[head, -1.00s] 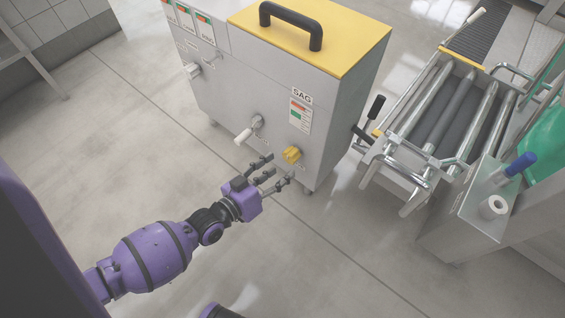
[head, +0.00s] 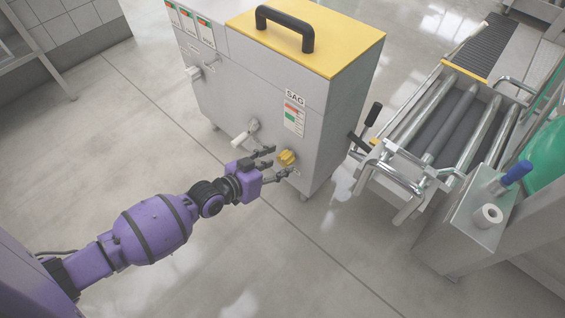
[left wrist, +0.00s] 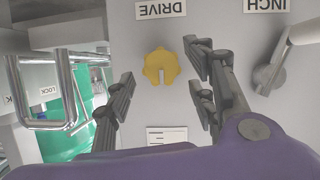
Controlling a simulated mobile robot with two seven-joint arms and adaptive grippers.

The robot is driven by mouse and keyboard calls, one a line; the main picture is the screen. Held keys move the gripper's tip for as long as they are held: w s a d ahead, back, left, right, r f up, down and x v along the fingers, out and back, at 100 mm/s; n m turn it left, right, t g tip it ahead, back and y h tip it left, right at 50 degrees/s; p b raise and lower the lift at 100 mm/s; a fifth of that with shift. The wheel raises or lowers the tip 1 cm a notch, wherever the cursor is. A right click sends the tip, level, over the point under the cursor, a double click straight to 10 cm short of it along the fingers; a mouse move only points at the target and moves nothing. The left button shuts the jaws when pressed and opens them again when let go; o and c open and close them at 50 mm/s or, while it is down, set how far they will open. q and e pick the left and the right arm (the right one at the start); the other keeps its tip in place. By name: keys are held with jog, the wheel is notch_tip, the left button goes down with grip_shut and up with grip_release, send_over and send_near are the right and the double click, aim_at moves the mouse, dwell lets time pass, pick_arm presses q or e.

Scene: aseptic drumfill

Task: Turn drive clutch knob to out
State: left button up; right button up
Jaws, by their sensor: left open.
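The drive clutch knob is a yellow lobed knob (head: 287,158) low on the front of the grey cabinet (head: 240,100). It also shows in the left wrist view (left wrist: 161,67), below an upside-down DRIVE label (left wrist: 161,9). My left gripper (head: 279,163) is open, with its fingers pointing at the knob. In the left wrist view the open fingers (left wrist: 160,82) stand on either side of the knob, apart from it. Nothing is held. My right gripper is not in view.
A white-handled lever (head: 243,136) sits left of the knob, near an INCH label (left wrist: 268,17). A black-handled lever (head: 372,114) stands at the cabinet's right side. A roller conveyor (head: 440,130) lies to the right. Open floor is in front.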

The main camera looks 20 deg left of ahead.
pick_arm(q)
jog(key=shift+b+x, duration=0.4)
jog(key=shift+x, duration=0.85)
jog(key=c, duration=1)
jog(key=shift+c, duration=0.2)
jog(key=shift+d, duration=0.1)
jog(key=o, duration=1)
jog(key=shift+o, duration=0.2)
